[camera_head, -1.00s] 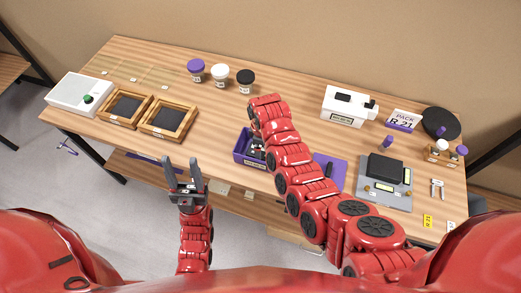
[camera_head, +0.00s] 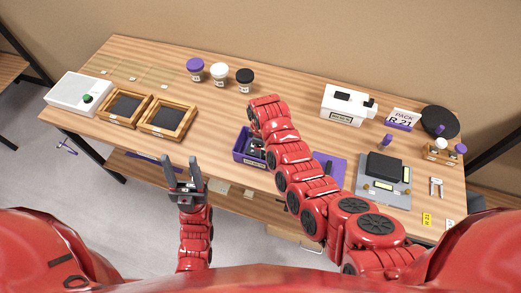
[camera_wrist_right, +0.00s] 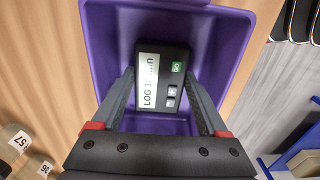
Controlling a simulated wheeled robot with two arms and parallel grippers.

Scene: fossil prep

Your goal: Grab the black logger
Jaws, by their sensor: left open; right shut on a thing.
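The black logger (camera_wrist_right: 162,75), with a pale "LOG" label and a green button, is inside the purple bin (camera_wrist_right: 104,40) in the right wrist view. My right gripper (camera_wrist_right: 165,88) reaches into the bin and is shut on the logger, with one finger along each side of it. In the head view the purple bin (camera_head: 239,156) stands at the table's front edge, and my right arm covers much of it and the logger. My left gripper (camera_head: 184,172) is open and empty in front of the table.
Two wooden frames (camera_head: 168,118) and a white box (camera_head: 78,94) are at the left. Three lidded jars (camera_head: 219,74) stand at the back. A scale-like grey device (camera_head: 384,180) and a purple mat (camera_head: 337,168) lie right of my right arm. The table middle is clear.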

